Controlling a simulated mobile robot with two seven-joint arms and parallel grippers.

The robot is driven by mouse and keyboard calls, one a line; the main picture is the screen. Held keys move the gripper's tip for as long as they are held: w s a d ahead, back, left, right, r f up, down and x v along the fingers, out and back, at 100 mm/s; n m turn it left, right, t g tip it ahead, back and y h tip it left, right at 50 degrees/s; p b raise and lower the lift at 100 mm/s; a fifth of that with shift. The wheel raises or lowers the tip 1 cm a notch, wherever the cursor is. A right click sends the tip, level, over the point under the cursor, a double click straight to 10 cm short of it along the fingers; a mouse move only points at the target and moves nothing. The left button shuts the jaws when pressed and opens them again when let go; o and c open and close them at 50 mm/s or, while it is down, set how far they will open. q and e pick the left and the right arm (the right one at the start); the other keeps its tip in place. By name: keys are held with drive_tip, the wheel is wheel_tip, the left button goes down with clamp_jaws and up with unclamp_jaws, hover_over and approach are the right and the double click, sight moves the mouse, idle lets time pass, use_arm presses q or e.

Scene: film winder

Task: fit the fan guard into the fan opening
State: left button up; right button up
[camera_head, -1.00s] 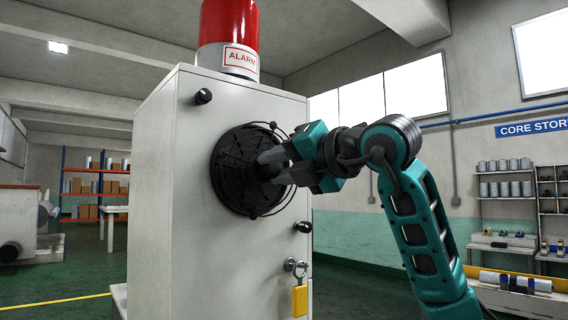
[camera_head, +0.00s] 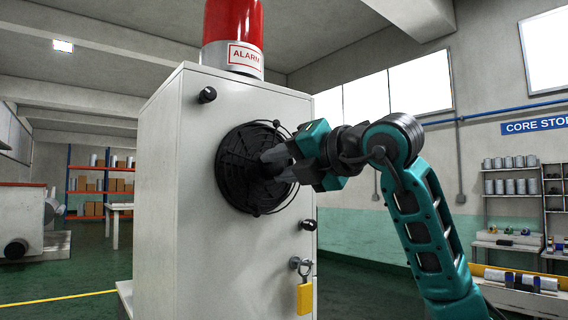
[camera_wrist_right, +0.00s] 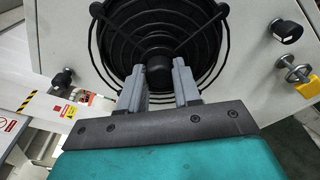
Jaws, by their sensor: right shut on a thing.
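The black wire fan guard (camera_head: 268,168), with rings and spokes around a central hub, is in front of the dark round fan opening (camera_head: 228,182) in the white cabinet's face. My right gripper (camera_head: 268,164) is shut on its hub, which also shows between the grey fingers in the right wrist view (camera_wrist_right: 158,66). The guard's outer ring (camera_wrist_right: 228,50) shows against the white panel on the right of that view, so it looks slightly apart from the panel. The exact gap is unclear. My left gripper is out of view.
The white cabinet (camera_head: 165,190) has a red alarm light (camera_head: 232,25) on top. Black knobs (camera_head: 207,95) (camera_head: 308,225) and a yellow padlock (camera_head: 304,297) stick out around the opening. Shelves stand far behind.

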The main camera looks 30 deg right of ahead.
drive_tip(key=shift+w+a+p, duration=0.1)
drive_tip(key=shift+w+p, duration=0.2)
drive_tip(key=shift+w, duration=0.65)
drive_tip(key=o, duration=0.6)
drive_tip(key=shift+w, duration=0.1)
drive_tip(key=o, duration=0.5)
drive_tip(key=shift+o, duration=0.2)
drive_tip(key=s+d+r+b, duration=0.1)
drive_tip(key=s+d+b, duration=0.1)
drive_tip(key=s, duration=1)
drive_tip(key=shift+s, duration=0.4)
drive_tip(key=shift+w+d, duration=0.1)
